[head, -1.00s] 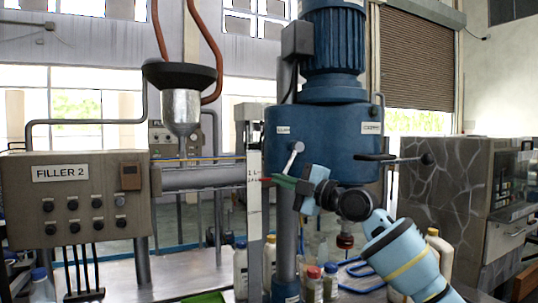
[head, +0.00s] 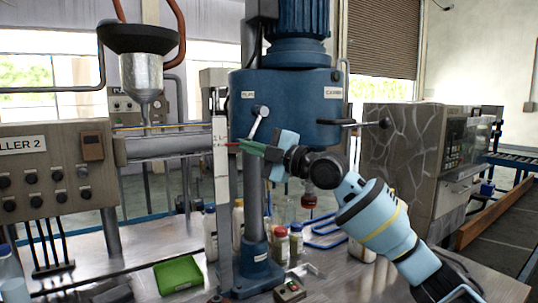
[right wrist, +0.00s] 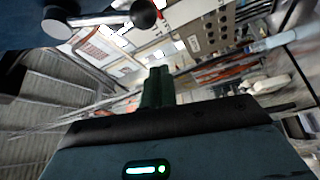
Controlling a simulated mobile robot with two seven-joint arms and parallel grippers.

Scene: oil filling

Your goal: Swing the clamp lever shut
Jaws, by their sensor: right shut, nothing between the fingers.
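The clamp lever (head: 257,122) is a short pale metal rod on the front of the blue drill head (head: 290,95). It slants down and left from its round boss. In the right wrist view the lever (right wrist: 100,18) runs from a silver boss to a black ball knob (right wrist: 143,13). My right gripper (head: 243,145) has dark green fingers, shut and empty, just below the lever's lower end. In the right wrist view its fingers (right wrist: 158,88) lie together, below the knob. I cannot tell if they touch it. My left gripper is not in view.
A black-knobbed handle (head: 384,123) sticks out at the head's right. A white upright scale (head: 221,190) stands left of the column (head: 252,200). Bottles (head: 281,245), a green tray (head: 178,274) and a small control box (head: 289,291) are on the metal table. The filler panel (head: 60,175) stands left.

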